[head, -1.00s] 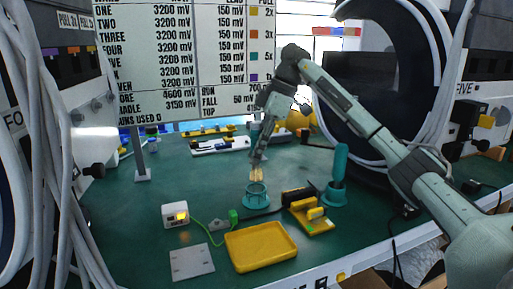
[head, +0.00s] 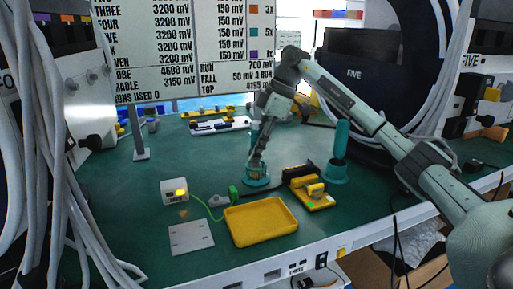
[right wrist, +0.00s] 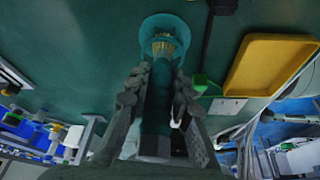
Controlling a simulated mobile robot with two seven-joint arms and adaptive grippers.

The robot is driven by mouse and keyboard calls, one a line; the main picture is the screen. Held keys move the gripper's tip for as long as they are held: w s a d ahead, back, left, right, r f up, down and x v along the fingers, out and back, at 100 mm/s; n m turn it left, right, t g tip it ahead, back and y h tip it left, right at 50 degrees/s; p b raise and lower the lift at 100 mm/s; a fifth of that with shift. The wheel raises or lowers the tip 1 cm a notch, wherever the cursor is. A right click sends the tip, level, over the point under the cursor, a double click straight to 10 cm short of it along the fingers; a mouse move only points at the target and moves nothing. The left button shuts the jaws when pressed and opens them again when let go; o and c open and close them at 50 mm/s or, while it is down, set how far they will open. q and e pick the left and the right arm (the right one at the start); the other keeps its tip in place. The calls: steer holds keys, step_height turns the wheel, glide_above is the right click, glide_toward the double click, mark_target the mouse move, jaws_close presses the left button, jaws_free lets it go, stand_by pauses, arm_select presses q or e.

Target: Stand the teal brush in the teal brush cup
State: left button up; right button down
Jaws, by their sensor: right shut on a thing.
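The teal brush (right wrist: 157,110) is held between the fingers of my right gripper (head: 256,158), handle toward the palm. Its pale bristles (right wrist: 163,46) point down at the teal brush cup (head: 257,181). In the right wrist view the bristle end overlaps the mouth of the cup (right wrist: 163,20). In the head view the bristles no longer show above the rim, and the fingertips are just above the cup. How deep the brush sits is hidden. The cup stands upright on the green bench. My left gripper is not in view.
A teal post on a round base (head: 341,150) stands right of the cup. A yellow tool block (head: 312,192), a yellow tray (head: 261,222), a white box with a lit yellow lamp (head: 174,192) and a grey plate (head: 191,238) lie nearby. Bench left of the cup is fairly clear.

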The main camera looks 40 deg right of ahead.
steer(key=shift+f, duration=0.3)
stand_by(0.7)
steer(key=c, duration=1.3)
jaws_free()
steer(key=v, duration=1.2)
